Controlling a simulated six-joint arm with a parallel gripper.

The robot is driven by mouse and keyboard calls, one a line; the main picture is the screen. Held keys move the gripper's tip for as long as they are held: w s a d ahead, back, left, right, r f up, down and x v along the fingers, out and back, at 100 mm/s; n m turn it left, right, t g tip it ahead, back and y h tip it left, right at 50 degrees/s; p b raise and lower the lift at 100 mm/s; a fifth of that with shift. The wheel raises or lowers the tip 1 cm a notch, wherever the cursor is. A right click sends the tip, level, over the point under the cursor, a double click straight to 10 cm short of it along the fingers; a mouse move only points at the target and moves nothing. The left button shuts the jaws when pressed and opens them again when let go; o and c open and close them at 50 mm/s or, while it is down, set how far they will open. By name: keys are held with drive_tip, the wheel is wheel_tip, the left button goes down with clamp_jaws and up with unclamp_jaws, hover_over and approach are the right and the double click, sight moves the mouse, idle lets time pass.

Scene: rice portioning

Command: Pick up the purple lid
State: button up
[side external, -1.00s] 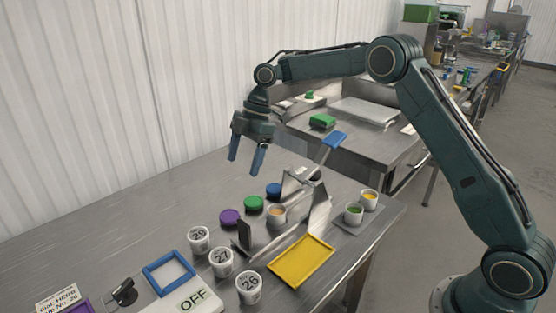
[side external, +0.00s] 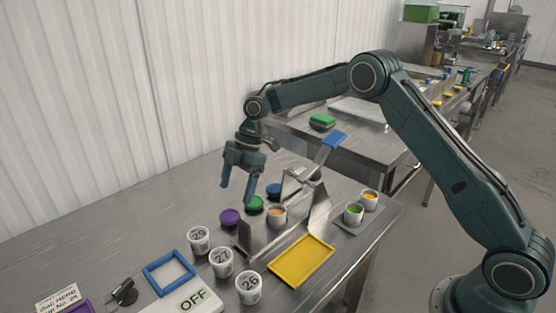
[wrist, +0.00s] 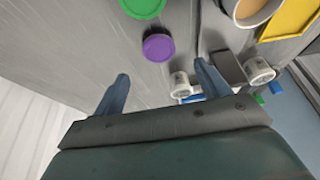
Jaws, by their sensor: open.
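The purple lid (side external: 230,217) lies flat on the steel table, left of the green lid (side external: 254,203) and the blue lid (side external: 274,190). My gripper (side external: 237,191) is open and empty, above the table and close over the area of the purple and green lids. In the wrist view the purple lid (wrist: 158,48) shows fully, ahead of the two fingertips (wrist: 163,78) and roughly midway between them. The green lid (wrist: 140,5) is cut off by the top edge there.
Several white numbered cups (side external: 221,262) stand in front. A metal stand (side external: 312,225) with a cup (side external: 277,215) is to the right, near a yellow tray (side external: 301,261). A blue frame (side external: 169,273) lies at lower left. The table behind the lids is clear.

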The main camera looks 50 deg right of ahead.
sight(229, 215)
drive_tip(key=shift+x, duration=1.1)
drive_tip(key=shift+f, duration=0.1)
drive_tip(key=shift+x, duration=2.5)
drive_tip(key=shift+c, duration=0.2)
drive_tip(key=c, duration=1)
